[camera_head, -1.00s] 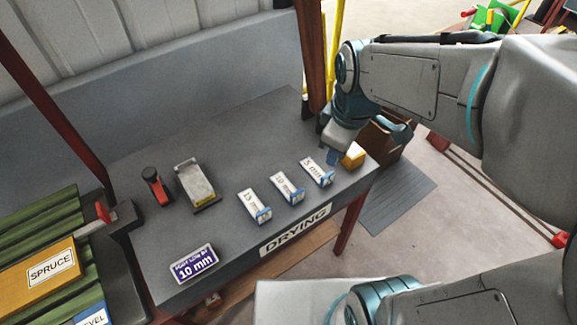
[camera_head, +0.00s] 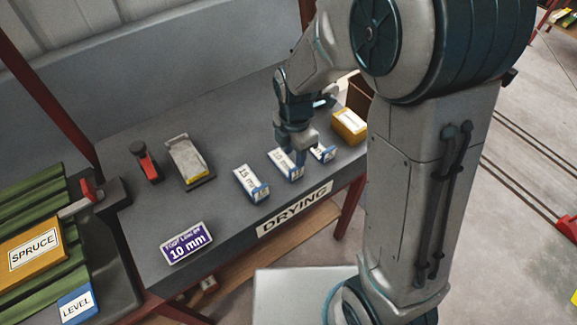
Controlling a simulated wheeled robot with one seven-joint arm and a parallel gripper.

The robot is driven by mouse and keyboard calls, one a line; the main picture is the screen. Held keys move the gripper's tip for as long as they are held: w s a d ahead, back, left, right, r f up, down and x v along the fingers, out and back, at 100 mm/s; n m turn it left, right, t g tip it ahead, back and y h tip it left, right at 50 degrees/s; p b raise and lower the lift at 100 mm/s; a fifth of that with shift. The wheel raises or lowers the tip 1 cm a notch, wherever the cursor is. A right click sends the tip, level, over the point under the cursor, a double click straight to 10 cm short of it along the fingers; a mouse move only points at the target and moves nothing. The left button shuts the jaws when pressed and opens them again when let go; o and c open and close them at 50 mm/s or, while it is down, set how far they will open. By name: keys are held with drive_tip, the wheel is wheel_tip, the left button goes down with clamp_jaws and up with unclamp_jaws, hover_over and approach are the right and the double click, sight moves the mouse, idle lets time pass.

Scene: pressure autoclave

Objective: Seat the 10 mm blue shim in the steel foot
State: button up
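Three white shims with blue ends lie in a row on the grey bench. The middle one, labelled 10 mm (camera_head: 279,160), is partly covered by my gripper (camera_head: 293,157). The 15 mm shim (camera_head: 249,182) lies to its left and the 5 mm shim (camera_head: 325,154) to its right. My gripper points down at the middle shim, with its fingertips at or just above it; contact and finger opening are too small to tell. A grey metal block with a raised handle, probably the steel foot (camera_head: 184,158), stands on a dark base left of the shims.
A red-and-black tool (camera_head: 146,162) stands left of the metal block. A purple 10 mm sign (camera_head: 187,243) is near the front edge, and a yellow block (camera_head: 349,125) is at the right. A spruce block (camera_head: 35,248) lies on green slats at the left. The bench between sign and shims is clear.

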sight(296, 170)
drive_tip(key=shift+s+d+f, duration=0.15)
drive_tip(key=shift+f, duration=1.65)
drive_tip(key=shift+s+d+f, duration=0.15)
drive_tip(key=shift+f, duration=1.6)
clamp_jaws()
